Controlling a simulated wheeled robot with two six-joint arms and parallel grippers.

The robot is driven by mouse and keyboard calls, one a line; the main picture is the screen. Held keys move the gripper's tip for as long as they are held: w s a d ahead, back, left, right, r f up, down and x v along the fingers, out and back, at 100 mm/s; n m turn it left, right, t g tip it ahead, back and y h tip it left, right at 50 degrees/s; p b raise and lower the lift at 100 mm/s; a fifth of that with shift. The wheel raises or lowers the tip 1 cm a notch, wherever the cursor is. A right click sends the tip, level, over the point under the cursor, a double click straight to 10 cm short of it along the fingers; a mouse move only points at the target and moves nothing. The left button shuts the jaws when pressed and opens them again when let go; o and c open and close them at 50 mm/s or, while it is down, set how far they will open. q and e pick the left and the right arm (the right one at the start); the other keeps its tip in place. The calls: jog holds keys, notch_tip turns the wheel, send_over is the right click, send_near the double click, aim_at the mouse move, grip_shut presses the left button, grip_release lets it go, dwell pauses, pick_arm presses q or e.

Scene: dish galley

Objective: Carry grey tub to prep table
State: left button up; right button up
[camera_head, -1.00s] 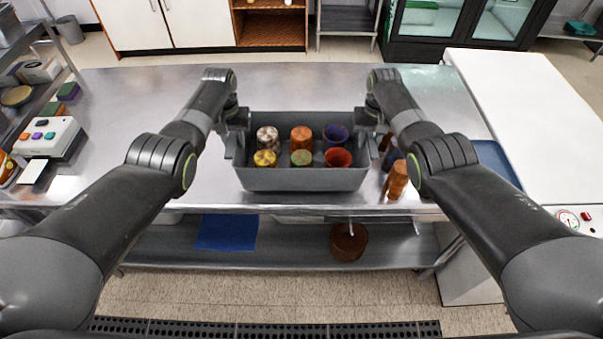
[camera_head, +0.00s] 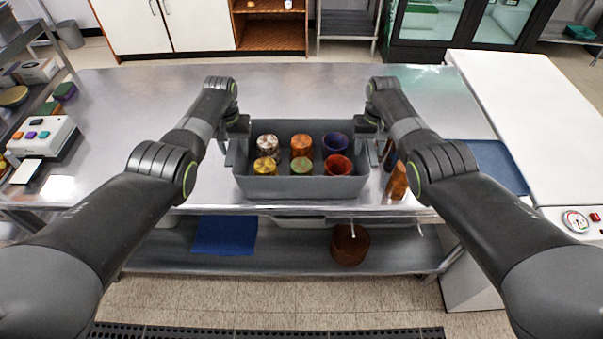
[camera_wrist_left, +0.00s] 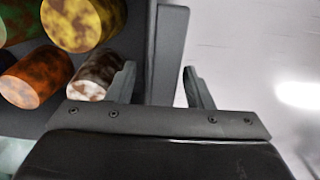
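The grey tub (camera_head: 300,188) is at the front middle of the steel table. It holds several cups in two rows: white-brown, orange and purple behind, yellow, green and red in front. My left gripper (camera_head: 236,148) is at its left end, my right gripper (camera_head: 370,145) at its right end. I cannot tell whether the tub's base touches the table.
The steel table (camera_head: 300,85) is clear behind the tub. An orange-brown item (camera_head: 397,182) stands close by the tub's right end, partly behind my arm. A blue tray (camera_head: 495,165) lies further right, beside a white counter (camera_head: 530,120). A button box (camera_head: 42,135) is at the left.

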pick_arm(q)
jog(key=shift+r, duration=0.1)
jog(key=shift+r, duration=0.45)
pick_arm(e)
jog(key=shift+r, duration=0.35)
pick_arm(q)
notch_tip(320, 180, up, 11)
pick_arm(e)
notch_tip(320, 180, up, 11)
jog(key=shift+r, duration=0.15)
dwell(0.4)
pick_arm(q)
jog(key=shift+s, duration=0.1)
dwell(0.3)
